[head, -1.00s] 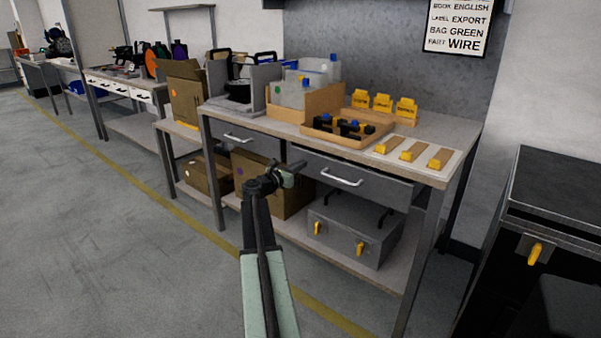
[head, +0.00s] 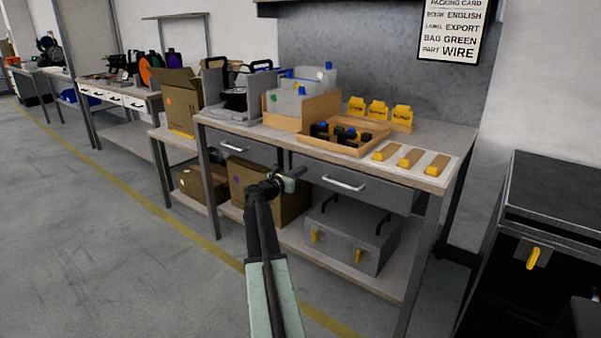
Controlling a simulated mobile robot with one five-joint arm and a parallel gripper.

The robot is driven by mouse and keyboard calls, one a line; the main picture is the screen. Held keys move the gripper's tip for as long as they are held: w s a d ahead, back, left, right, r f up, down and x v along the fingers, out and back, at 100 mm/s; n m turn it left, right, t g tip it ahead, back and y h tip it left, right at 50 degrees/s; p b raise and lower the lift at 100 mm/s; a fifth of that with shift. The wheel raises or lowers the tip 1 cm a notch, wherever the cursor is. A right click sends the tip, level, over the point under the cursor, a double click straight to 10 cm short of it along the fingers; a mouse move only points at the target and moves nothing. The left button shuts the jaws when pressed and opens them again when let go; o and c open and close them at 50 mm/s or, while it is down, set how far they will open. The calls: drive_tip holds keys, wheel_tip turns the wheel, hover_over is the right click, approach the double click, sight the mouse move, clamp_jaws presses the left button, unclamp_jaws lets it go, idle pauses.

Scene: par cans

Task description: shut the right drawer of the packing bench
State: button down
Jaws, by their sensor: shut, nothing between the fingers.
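The packing bench (head: 432,172) stands in the middle of the head view. Its right drawer (head: 390,196) has a grey front with a pale bar handle (head: 343,184). The drawer front hangs just under the bench top; how far it stands out is hard to tell from this angle. The left drawer (head: 262,155) has a similar handle. My gripper (head: 298,173) is shut and empty, in front of the left end of the right drawer, left of its handle. It overlaps the drawer's left edge in the picture; I cannot tell whether it touches.
A grey case (head: 345,237) and cardboard boxes (head: 272,202) sit on the shelf below. The bench top carries a wooden tray (head: 345,146), bottles and yellow-tipped items. A dark cabinet (head: 560,200) stands at right. The floor (head: 110,240) at left is clear.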

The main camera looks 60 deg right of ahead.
drive_tip(key=w+a, duration=0.1)
drive_tip(key=a, duration=1.2)
drive_tip(key=shift+a, duration=0.35)
drive_tip(key=shift+w+f, duration=0.1)
